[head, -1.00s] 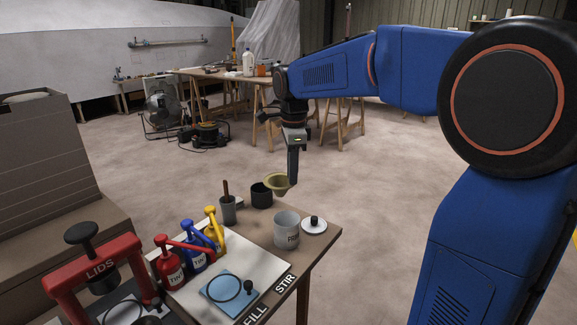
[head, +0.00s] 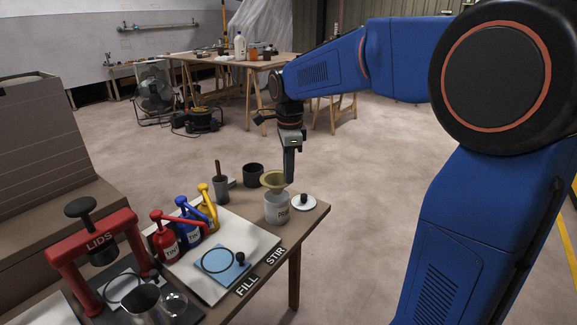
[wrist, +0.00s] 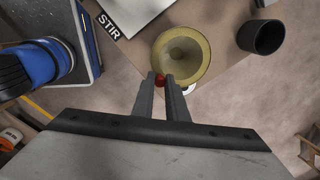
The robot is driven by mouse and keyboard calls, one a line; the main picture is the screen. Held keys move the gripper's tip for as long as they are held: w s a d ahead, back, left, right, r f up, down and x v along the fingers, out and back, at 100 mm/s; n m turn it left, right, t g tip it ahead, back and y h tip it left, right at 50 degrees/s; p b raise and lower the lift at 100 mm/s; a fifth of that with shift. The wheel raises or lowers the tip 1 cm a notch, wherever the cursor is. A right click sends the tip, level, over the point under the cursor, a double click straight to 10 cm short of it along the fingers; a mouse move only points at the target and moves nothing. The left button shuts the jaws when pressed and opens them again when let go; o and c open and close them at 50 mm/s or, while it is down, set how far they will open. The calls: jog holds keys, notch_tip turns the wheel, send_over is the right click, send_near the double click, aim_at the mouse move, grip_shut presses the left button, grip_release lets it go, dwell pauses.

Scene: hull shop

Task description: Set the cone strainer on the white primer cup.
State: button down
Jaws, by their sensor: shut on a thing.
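The cone strainer (head: 273,180) is a tan funnel with a wide rim. In the head view it is at the mouth of the white primer cup (head: 278,210), whose label is partly turned away. Whether it rests on the cup's rim or hangs just above it I cannot tell. My gripper (head: 288,178) points down at the strainer's right side. In the wrist view my gripper (wrist: 161,80) is shut on a small red tab at the edge of the strainer (wrist: 181,54). The strainer hides the cup beneath it there.
A white lid with a black knob (head: 304,202) lies just right of the cup. A black cup (head: 253,174) and a grey pot with a stick (head: 221,188) stand behind. Red, blue and yellow pump bottles (head: 188,220) and the red LIDS press (head: 95,245) are left.

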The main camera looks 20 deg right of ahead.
jog(key=shift+f, duration=2.9)
jog(key=c, duration=1.2)
grip_release()
jog(key=shift+r, duration=0.1)
jog(key=shift+r, duration=3.4)
